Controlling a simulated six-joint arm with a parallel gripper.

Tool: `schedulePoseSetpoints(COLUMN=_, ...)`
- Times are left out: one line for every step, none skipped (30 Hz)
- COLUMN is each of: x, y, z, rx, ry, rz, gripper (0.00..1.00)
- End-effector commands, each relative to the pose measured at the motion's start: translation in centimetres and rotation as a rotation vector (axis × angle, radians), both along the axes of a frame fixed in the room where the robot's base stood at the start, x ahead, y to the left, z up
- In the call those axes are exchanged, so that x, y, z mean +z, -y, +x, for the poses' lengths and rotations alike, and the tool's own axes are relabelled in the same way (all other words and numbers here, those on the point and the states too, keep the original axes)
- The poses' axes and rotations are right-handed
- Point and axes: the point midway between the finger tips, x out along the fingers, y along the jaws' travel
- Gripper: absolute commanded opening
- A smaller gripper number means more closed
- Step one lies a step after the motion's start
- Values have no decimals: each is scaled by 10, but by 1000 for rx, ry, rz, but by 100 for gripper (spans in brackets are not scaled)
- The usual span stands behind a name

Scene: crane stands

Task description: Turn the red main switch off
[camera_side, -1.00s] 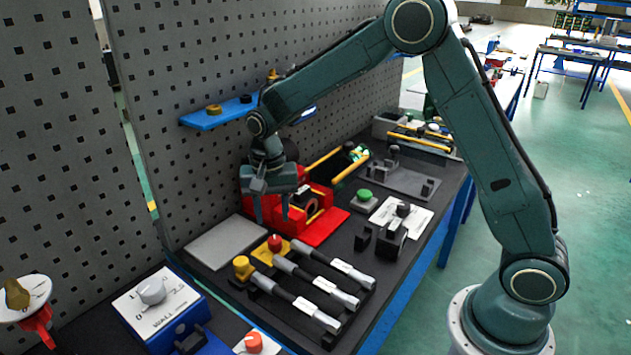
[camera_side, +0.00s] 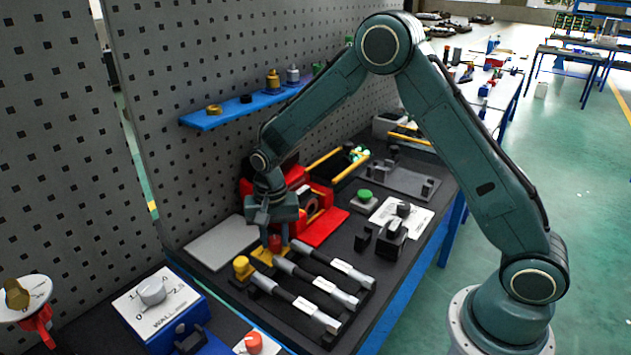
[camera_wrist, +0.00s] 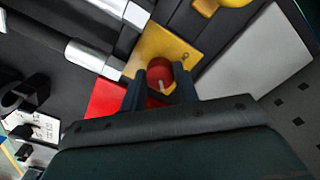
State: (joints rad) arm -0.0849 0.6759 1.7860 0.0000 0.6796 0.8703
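The red main switch (camera_wrist: 160,73) is a round red knob with a pale pointer line, on a yellow plate (camera_wrist: 152,47). In the side view the red knob (camera_side: 275,242) shows just below my gripper (camera_side: 274,240), partly hidden by the fingers. In the wrist view my gripper (camera_wrist: 161,88) has one finger on each side of the knob. The fingers are apart, and a small gap seems to show beside the knob. I cannot tell whether either finger touches it.
Torque-wrench-like tools (camera_side: 308,285) lie in a rack close to the switch. A yellow knob (camera_side: 243,267) stands to its left. A red machine (camera_side: 318,215) is behind it, and a bare grey plate (camera_side: 222,243) lies at the left. The perforated wall (camera_side: 180,60) rises behind.

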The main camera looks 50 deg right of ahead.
Motion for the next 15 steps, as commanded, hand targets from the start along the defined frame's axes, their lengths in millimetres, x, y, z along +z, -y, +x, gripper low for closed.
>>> schedulePoseSetpoints(x=0, y=0, z=0, rx=0, ry=0, rz=0, gripper=20)
schedulePoseSetpoints(x=0, y=0, z=0, rx=0, ry=0, rz=0, gripper=14)
schedulePoseSetpoints(x=0, y=0, z=0, rx=0, ry=0, rz=0, gripper=7)
schedulePoseSetpoints(x=0, y=0, z=0, rx=0, ry=0, rz=0, gripper=7)
schedulePoseSetpoints(x=0, y=0, z=0, rx=0, ry=0, rz=0, gripper=7)
schedulePoseSetpoints(x=0, y=0, z=0, rx=1, ry=0, rz=0, gripper=7)
schedulePoseSetpoints(x=0, y=0, z=0, rx=1, ry=0, rz=0, gripper=7)
schedulePoseSetpoints(x=0, y=0, z=0, rx=3, ry=0, rz=0, gripper=7)
schedulePoseSetpoints(x=0, y=0, z=0, rx=5, ry=0, rz=0, gripper=7)
schedulePoseSetpoints(x=0, y=0, z=0, rx=8, ry=0, rz=0, gripper=7)
schedulePoseSetpoints(x=0, y=0, z=0, rx=11, ry=0, rz=0, gripper=7)
schedulePoseSetpoints(x=0, y=0, z=0, rx=17, ry=0, rz=0, gripper=7)
schedulePoseSetpoints(x=0, y=0, z=0, rx=24, ry=0, rz=0, gripper=7)
schedulePoseSetpoints(x=0, y=0, z=0, rx=32, ry=0, rz=0, gripper=7)
schedulePoseSetpoints(x=0, y=0, z=0, rx=43, ry=0, rz=0, gripper=7)
